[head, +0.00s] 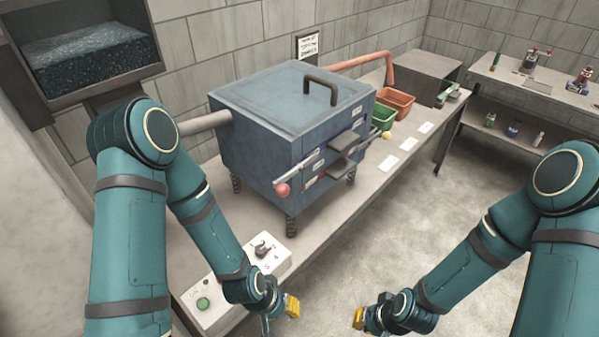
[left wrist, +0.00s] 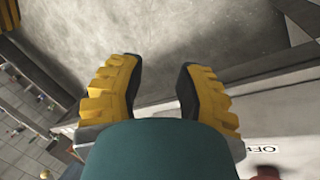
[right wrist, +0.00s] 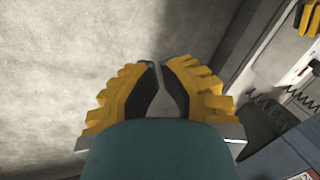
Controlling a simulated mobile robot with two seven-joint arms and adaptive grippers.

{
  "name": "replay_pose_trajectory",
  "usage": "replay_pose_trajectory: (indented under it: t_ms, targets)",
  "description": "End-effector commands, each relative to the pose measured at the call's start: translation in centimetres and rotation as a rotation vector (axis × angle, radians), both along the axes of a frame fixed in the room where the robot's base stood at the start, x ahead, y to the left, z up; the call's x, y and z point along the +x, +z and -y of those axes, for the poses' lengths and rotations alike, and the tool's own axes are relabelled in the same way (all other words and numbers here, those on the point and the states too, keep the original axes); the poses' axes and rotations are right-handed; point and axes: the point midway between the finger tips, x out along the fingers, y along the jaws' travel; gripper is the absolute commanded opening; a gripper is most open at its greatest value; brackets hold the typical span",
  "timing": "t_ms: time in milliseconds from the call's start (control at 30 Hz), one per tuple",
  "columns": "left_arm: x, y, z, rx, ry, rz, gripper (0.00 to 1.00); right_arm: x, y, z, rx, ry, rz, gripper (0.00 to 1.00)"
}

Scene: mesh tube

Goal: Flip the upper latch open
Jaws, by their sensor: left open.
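The blue box machine (head: 265,140) stands on springs on the bench, with a handle (head: 321,88) on its lid. Two rods with ball ends are at its front: one ends in a red ball (head: 283,190), the other in a yellow ball (head: 387,135). Which part is the upper latch is too small to tell. My left gripper (head: 282,312) is open and empty, in front of the bench, below and apart from the machine; its spread fingers show in the left wrist view (left wrist: 158,65). My right gripper (head: 364,319) is empty over the floor; its fingertips are close together in the right wrist view (right wrist: 161,63).
A control box (head: 222,286) with a green button and a dark knob sits on the bench near my left arm. Two grey plates (head: 343,142) jut from the machine's front. Red (head: 397,102) and green (head: 381,117) bins stand behind it. The floor to the right is clear.

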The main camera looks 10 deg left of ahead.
Motion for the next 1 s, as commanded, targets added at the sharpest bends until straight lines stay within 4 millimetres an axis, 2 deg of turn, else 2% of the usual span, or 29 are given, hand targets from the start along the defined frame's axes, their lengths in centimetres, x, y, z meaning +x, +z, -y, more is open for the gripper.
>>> replay_pose_trajectory:
  t_ms: [267,367,433,567,700,900,1000]
  targets:
    - [0.0,0.2,0.0,0.0,0.0,0.001,0.34,0.4,0.7,-0.7,0.028,0.014,0.016,0.0]
    - [0.1,0.6,0.0,0.0,0.002,0.003,0.34,1.4,2.3,-2.3,0.095,0.051,0.057,0.0]
    - [0.2,1.1,0.0,0.0,0.004,0.005,0.34,2.5,4.3,-3.9,0.165,0.093,0.107,0.0]
    - [0.5,2.1,-0.1,0.001,0.007,0.011,0.34,5.2,9.8,-7.0,0.306,0.193,0.253,0.0]
    - [0.7,3.2,-0.2,0.002,0.013,0.017,0.34,8.1,16.9,-8.9,0.42,0.307,0.45,0.0]
    - [1.0,4.5,-0.2,0.004,0.018,0.024,0.34,11.0,26.9,-9.4,0.482,0.462,0.746,0.0]
    - [1.1,4.9,-0.3,0.004,0.02,0.027,0.34,11.7,30.7,-9.1,0.477,0.522,0.862,0.0]
